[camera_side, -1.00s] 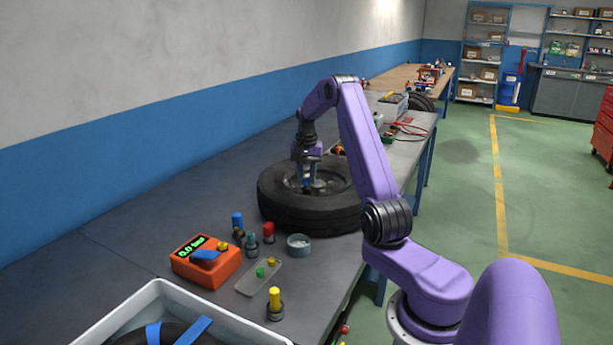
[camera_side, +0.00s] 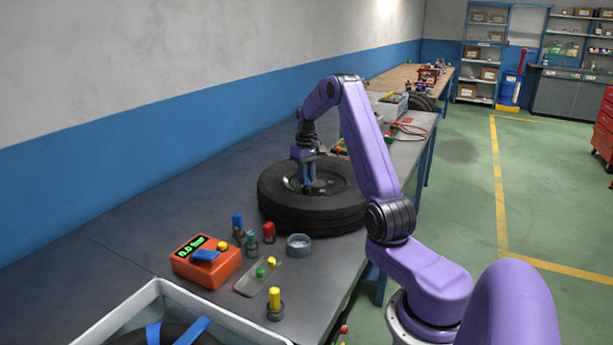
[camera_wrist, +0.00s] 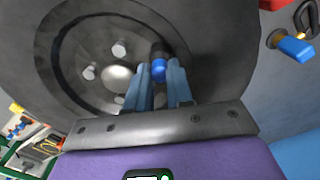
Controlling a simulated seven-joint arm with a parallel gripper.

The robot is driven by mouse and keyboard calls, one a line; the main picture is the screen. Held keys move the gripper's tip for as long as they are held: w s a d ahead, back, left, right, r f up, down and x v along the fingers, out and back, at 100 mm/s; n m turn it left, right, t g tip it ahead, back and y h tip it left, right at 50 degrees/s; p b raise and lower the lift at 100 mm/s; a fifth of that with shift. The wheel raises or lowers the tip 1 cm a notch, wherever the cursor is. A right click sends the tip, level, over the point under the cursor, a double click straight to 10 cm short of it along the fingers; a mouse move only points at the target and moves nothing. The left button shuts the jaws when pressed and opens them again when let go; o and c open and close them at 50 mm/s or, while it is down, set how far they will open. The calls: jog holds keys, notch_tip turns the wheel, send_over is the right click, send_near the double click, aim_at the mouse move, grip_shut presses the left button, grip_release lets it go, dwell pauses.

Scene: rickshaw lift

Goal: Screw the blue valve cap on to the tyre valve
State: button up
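The tyre (camera_side: 335,213) lies flat on the grey workbench, and its metal wheel also fills much of the wrist view (camera_wrist: 100,20). The blue valve cap (camera_wrist: 158,71) sits at the end of the dark valve stem (camera_wrist: 158,49), between my fingertips. My gripper (camera_wrist: 161,75) points down over the wheel, and its fingers appear shut on the cap, one on each side. In the side view my gripper (camera_side: 308,190) is above the wheel, and the cap is too small to make out there. How far the cap is threaded cannot be seen.
An orange gauge (camera_side: 222,268) reads 0.0 bar. A white bin (camera_side: 225,324) is in front.

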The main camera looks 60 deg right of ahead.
jog(key=shift+c, duration=1)
jog(key=o, duration=1.2)
jog(key=shift+c, duration=0.2)
jog(key=shift+r, duration=0.1)
jog(key=shift+r, duration=3.4)
